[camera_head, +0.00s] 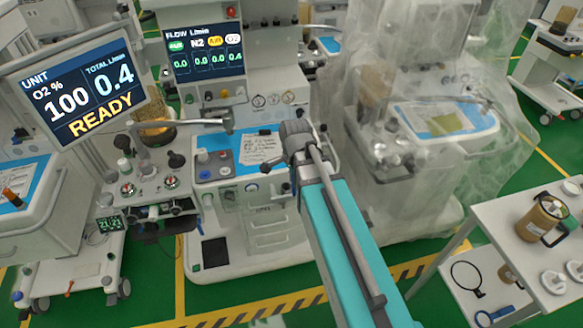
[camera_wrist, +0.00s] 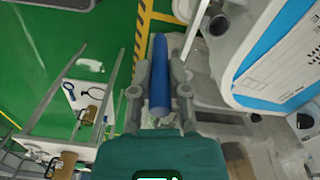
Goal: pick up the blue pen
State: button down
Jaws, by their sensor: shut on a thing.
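The blue pen (camera_wrist: 159,78) is a smooth blue rod in the wrist view, running lengthwise between the two grey fingers of my gripper (camera_wrist: 160,80). The fingers are shut on it, one on each side, and its far end sticks out past them. In the head view my gripper (camera_head: 297,130) is at the end of the teal arm, in front of the middle cart's blue worktop. I cannot make out the pen there.
The middle cart's blue worktop (camera_head: 210,172) holds a written sheet (camera_head: 262,148) and knobs. A monitor (camera_head: 75,90) stands left. A plastic-draped cart (camera_head: 400,190) is right, with a white table (camera_head: 500,215) at lower right. Green floor (camera_head: 145,270) shows between.

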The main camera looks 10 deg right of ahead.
jog(key=shift+s+r+p, duration=0.25)
jog(key=shift+s+r, duration=0.15)
jog(key=shift+s, duration=0.45)
jog(key=shift+s+r+p, duration=0.25)
jog(key=shift+s+r, duration=0.1)
jog(key=shift+s, duration=0.45)
